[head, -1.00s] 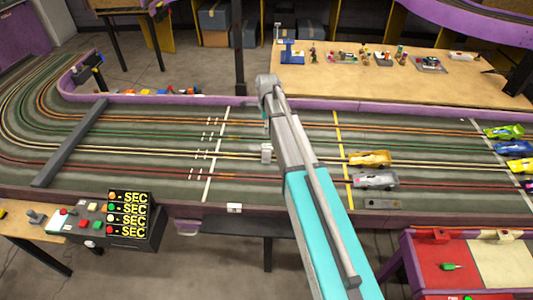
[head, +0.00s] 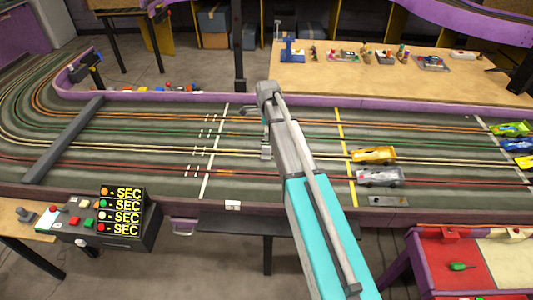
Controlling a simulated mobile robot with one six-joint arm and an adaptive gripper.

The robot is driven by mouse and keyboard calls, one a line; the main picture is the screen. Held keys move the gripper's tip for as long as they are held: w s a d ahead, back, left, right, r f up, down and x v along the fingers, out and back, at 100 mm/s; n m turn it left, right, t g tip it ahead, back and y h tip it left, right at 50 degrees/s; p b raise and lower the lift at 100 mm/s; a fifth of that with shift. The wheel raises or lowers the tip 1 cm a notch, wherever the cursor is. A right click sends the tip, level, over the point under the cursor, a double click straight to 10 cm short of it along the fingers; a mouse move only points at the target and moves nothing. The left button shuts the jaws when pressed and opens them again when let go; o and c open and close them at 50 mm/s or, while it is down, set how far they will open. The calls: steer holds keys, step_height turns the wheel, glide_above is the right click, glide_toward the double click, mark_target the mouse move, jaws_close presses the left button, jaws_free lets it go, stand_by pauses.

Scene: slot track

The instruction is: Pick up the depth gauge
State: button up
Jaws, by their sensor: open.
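I cannot pick out the depth gauge for certain. A flat grey metal plate (head: 388,200) with small dark marks lies on the near edge of the slot track, right of my arm, and may be it. My gripper (head: 257,132) is over the middle of the track, near the white line. It is open, with grey parts showing left of my arm; the rest is hidden behind the arm. I see nothing held in it. The gripper is apart from the plate, farther back and to the left.
A yellow car (head: 373,155) and a silver car (head: 380,177) stand on the track by the yellow line. A dark bar (head: 65,140) crosses the track at left. A timer box (head: 120,211) stands in front. A wooden table (head: 400,85) with small items is behind.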

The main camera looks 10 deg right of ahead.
mark_target(267, 143)
steer(key=shift+f+b, duration=1.1)
steer(key=shift+f, duration=0.3)
steer(key=shift+a+f+b, duration=0.15)
steer(key=shift+f+b, duration=2.45)
steer(key=c, duration=1.2)
steer(key=shift+r, duration=0.1)
